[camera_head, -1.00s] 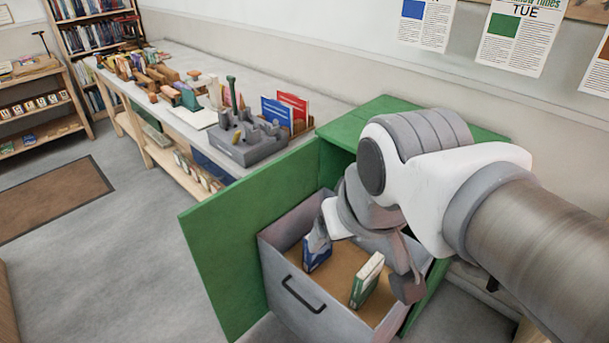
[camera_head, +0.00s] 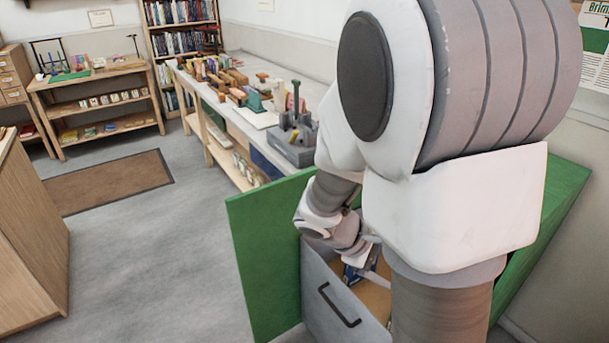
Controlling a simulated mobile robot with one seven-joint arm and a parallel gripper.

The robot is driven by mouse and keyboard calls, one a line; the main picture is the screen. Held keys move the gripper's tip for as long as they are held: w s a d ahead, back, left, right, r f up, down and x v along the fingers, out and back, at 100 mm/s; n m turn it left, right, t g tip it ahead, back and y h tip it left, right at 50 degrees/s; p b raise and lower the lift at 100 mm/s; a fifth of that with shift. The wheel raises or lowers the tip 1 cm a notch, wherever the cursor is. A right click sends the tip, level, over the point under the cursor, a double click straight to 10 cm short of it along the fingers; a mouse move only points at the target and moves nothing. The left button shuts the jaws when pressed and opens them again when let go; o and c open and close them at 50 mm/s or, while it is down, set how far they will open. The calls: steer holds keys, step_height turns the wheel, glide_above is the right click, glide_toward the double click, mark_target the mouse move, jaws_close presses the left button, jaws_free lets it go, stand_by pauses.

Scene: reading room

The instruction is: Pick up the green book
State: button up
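The green book is not visible now; my arm covers much of the open grey drawer (camera_head: 318,283). A small part of a blue book (camera_head: 350,274) shows inside the drawer, near its left wall. My gripper (camera_head: 374,266) is over the drawer beside the blue book, partly hidden behind my arm. I cannot tell whether its fingers are open or shut, or whether it touches a book.
The drawer belongs to a green cabinet (camera_head: 560,190) whose green door (camera_head: 262,250) stands open to the left. A long table (camera_head: 315,92) with tools and several books runs along the wall. A wooden cabinet (camera_head: 30,240) stands at left; the grey floor between is clear.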

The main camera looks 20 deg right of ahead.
steer(key=w+d+f+n+t+h+b, duration=0.1)
steer(key=w+d+f+n+t+b, duration=0.1)
steer(key=f+n, duration=0.5)
steer(key=w+d+f+n+t+h+b, duration=0.1)
steer(key=w+d+f+n+h+b, duration=0.15)
steer(key=f, duration=0.75)
steer(key=w+d+f+n+t+h+b, duration=0.1)
steer(key=w+d+f+n+t+b, duration=0.1)
steer(key=f+n, duration=0.5)
steer(key=shift+m, duration=0.75)
steer(key=b+x, duration=0.1)
steer(key=x, duration=0.3)
steer(key=f+b+x, duration=0.1)
steer(key=x, duration=0.3)
steer(key=f+b+x, duration=0.1)
steer(key=x, duration=0.3)
steer(key=shift+f, duration=0.1)
steer(key=b+x, duration=0.1)
steer(key=x, duration=0.1)
steer(key=b+x, duration=0.1)
steer(key=x, duration=0.2)
steer(key=shift+f+b, duration=0.3)
jaws_close()
steer(key=shift+r, duration=0.1)
